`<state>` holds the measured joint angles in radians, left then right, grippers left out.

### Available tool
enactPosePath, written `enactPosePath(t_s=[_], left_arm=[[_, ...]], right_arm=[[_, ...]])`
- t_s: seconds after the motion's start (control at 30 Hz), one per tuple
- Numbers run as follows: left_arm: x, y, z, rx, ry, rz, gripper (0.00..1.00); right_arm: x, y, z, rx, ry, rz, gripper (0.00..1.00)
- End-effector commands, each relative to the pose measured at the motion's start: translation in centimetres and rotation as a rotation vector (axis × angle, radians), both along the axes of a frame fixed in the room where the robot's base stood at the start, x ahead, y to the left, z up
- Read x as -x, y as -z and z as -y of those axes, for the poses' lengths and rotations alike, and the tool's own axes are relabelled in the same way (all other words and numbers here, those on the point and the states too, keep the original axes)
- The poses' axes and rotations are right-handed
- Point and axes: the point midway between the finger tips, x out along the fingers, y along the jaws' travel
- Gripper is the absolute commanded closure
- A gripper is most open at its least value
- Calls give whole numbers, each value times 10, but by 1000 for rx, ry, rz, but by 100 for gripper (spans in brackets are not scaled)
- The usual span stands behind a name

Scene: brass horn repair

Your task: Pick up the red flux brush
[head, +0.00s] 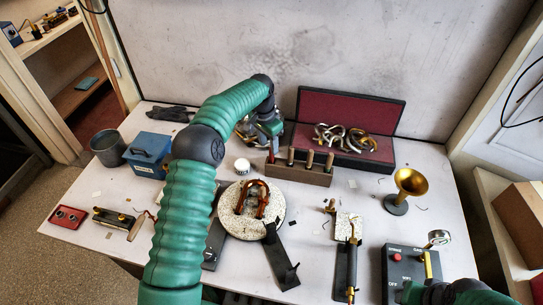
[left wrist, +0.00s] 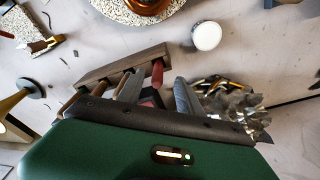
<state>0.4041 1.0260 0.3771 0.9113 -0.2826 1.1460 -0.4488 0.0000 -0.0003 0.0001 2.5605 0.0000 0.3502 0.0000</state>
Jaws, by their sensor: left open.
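The red flux brush (head: 271,155) stands at the left end of a wooden rack (head: 300,175), beside several wood-handled tools (head: 309,158). In the left wrist view the red brush handle (left wrist: 157,73) shows at one end of the rack (left wrist: 120,64). My left gripper (head: 268,128) is behind and just above that end of the rack, largely hidden by its own wrist. In the left wrist view its two grey fingers (left wrist: 158,92) are apart, with the red handle between and beyond them. Contact cannot be told. Of my right arm only links show at the lower right; its gripper is out of view.
A red-lined case (head: 347,105) with brass parts stands behind the rack. A white jar (head: 242,165) and a round speckled plate (head: 240,222) lie in front to the left. A brass horn bell (head: 409,184) stands right.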

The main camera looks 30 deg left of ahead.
Motion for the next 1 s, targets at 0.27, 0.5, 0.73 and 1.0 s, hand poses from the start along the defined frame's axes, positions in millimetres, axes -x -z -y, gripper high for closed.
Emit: enactPosePath(t_s=[0.27, 0.5, 0.73, 1.0], left_arm=[[-6, 33, 4, 2, 0, -2, 57], [-13, 67, 5, 0, -1, 2, 57], [-14, 67, 5, -1, -1, 3, 63], [-13, 67, 5, -1, -1, 2, 98]], right_arm=[[0, -11, 0, 0, 0, 0, 64], [0, -18, 0, 0, 0, 0, 64], [0, -17, 0, 0, 0, 0, 64], [0, -17, 0, 0, 0, 0, 64]])
